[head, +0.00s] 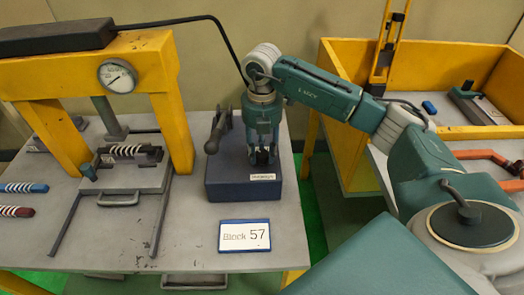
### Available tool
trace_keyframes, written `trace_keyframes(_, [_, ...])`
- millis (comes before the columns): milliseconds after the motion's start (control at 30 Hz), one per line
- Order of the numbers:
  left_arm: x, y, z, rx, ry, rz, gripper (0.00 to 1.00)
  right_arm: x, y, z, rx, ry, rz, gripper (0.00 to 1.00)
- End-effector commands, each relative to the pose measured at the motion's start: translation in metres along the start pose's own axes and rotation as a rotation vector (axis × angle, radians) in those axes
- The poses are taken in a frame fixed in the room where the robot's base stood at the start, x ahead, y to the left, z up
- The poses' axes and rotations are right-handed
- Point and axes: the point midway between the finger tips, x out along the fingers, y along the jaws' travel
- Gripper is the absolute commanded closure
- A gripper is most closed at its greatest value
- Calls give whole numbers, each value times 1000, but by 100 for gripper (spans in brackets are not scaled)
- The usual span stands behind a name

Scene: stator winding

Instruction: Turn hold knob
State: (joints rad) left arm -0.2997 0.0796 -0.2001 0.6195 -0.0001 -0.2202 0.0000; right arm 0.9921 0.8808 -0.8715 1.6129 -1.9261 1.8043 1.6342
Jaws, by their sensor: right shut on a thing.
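My right gripper (263,157) points straight down over the right part of a dark blue box (228,180) on the grey table. Its fingers are shut on a small dark thing on top of the box, which I take to be the hold knob. The fingers hide most of it, so its shape and turn cannot be told. A black lever-like handle (217,132) stands on the left part of the box, just left of the gripper and apart from it. My left gripper is not in view.
A yellow press frame (165,90) with a round gauge (118,76) stands on the left. A striped coil piece (128,150) lies under it. A "Block 57" sign (244,236) lies in front of the box. A yellow bin (345,60) is behind my right arm.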

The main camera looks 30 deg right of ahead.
Motion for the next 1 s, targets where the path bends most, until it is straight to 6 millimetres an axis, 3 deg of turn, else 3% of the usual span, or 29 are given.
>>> trace_keyframes(600, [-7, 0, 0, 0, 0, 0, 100, -2, 2, 1, 560, -1, 6, 93])
trace_keyframes(1000, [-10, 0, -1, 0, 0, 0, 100, -3, 2, 1, 765, 0, 8, 93])
